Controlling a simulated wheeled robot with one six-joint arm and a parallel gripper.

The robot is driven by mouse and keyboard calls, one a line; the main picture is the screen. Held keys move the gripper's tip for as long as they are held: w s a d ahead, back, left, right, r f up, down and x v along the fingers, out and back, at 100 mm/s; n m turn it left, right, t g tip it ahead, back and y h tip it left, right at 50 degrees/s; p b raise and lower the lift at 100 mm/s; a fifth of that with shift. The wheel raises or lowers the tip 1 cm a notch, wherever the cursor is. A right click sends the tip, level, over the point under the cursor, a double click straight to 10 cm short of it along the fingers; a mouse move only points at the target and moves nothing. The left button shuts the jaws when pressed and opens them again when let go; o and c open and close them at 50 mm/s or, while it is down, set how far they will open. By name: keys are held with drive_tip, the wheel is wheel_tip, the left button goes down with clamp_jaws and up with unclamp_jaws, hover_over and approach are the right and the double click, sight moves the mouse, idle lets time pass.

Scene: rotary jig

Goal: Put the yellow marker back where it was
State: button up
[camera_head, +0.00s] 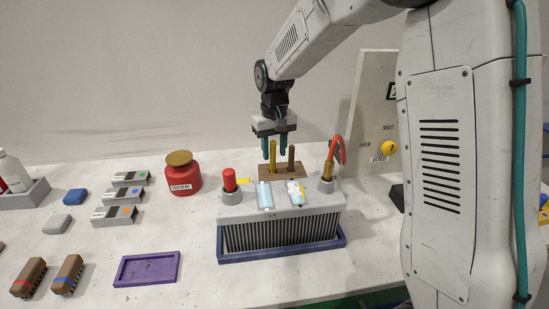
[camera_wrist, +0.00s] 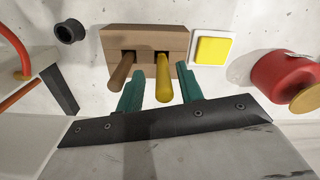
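A yellow marker (camera_head: 273,158) stands upright in a brown wooden block (camera_head: 270,172) behind the large finned box. It also shows in the wrist view (camera_wrist: 164,80), in the block's right slot (camera_wrist: 158,57). A brown marker (camera_head: 291,158) stands in the block's other slot; in the wrist view it (camera_wrist: 122,70) is to the left. My gripper (camera_head: 274,148) points down over the block, its teal fingers apart. In the wrist view, the yellow marker lies between the fingertips (camera_wrist: 160,82), with a visible gap on each side. The marker's lower end is hidden in the slot.
The finned box (camera_head: 280,212) stands in front, with a red-capped post (camera_head: 229,180) and a red cable (camera_head: 337,148) on top. A yellow square button (camera_wrist: 212,50) is beside the block. A red solvent pot (camera_head: 183,178) stands left. A switch panel (camera_head: 372,110) rises behind right.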

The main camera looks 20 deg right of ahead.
wheel_tip(320, 180, up, 7)
drive_tip(key=shift+r, duration=0.2)
drive_tip(key=shift+s+r, duration=0.25)
drive_tip(key=shift+r, duration=0.05)
drive_tip(key=s+d+r, duration=0.1)
drive_tip(key=s, duration=1.6)
drive_tip(key=s+d+r+t, duration=0.1)
drive_tip(key=s+d, duration=0.1)
drive_tip(key=s, duration=1.6)
drive_tip(key=shift+r+m, duration=0.25)
drive_tip(key=shift+m, duration=0.15)
